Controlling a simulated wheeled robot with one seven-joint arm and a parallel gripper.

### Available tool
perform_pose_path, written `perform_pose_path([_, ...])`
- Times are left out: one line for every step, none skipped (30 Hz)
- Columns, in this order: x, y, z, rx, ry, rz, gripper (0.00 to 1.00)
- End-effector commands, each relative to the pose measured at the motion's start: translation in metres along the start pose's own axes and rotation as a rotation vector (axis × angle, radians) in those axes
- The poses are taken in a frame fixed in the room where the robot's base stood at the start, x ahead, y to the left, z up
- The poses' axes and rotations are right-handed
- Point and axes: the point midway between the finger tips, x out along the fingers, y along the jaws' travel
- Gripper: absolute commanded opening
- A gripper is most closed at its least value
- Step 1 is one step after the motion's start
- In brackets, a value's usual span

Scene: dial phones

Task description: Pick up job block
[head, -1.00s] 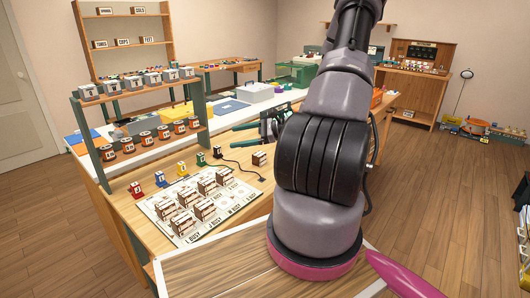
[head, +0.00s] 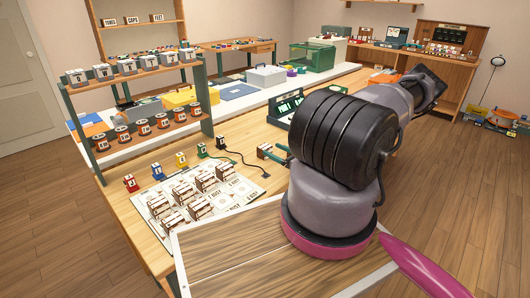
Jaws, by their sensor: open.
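A lone small brown-and-white block (head: 264,150), likely the job block, stands on the wooden counter right of the white mat, near the black cord's end. My gripper (head: 273,152) shows only as teal fingers at this block; the rest is hidden behind my arm. The fingers are open, and I cannot tell whether they are around the block or just beside it. Several similar brown-and-white blocks (head: 185,193) stand in rows on the white mat (head: 237,203), which has printed circles and the word BUSY.
Small red, blue, yellow and green pieces (head: 182,160) line the mat's far edge. A two-tier rack (head: 200,100) with grey boxes and orange-labelled cylinders stands at left. My arm covers the right of the counter.

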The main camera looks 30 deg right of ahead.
Motion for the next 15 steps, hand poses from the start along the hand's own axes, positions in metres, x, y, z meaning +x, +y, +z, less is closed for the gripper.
perform_pose_path([0.003,0.000,-0.007,0.000,0.000,0.000,0.82])
perform_pose_path([0.009,0.001,-0.004,-0.002,-0.001,0.003,0.82])
perform_pose_path([0.014,0.000,-0.004,-0.002,-0.001,0.002,0.82])
perform_pose_path([0.017,0.000,-0.004,-0.001,0.000,0.001,0.82])
perform_pose_path([0.020,0.000,-0.004,-0.001,-0.001,0.001,0.82])
perform_pose_path([0.022,0.000,-0.004,-0.001,0.000,0.002,0.82])
perform_pose_path([0.024,0.000,-0.004,-0.001,0.000,0.002,0.82])
perform_pose_path([0.025,0.000,-0.004,-0.001,0.000,0.002,0.82])
perform_pose_path([0.026,0.000,-0.004,-0.001,0.000,0.002,0.82])
perform_pose_path([0.028,0.000,-0.004,-0.001,0.001,0.002,0.82])
perform_pose_path([0.030,0.000,-0.004,-0.001,0.001,0.002,0.82])
perform_pose_path([0.034,0.000,-0.004,-0.001,0.001,0.002,0.82])
perform_pose_path([0.037,0.000,-0.004,-0.001,0.000,0.002,0.82])
perform_pose_path([0.041,0.001,-0.004,-0.001,-0.001,0.002,0.82])
perform_pose_path([0.047,0.001,-0.004,0.000,-0.001,0.002,0.82])
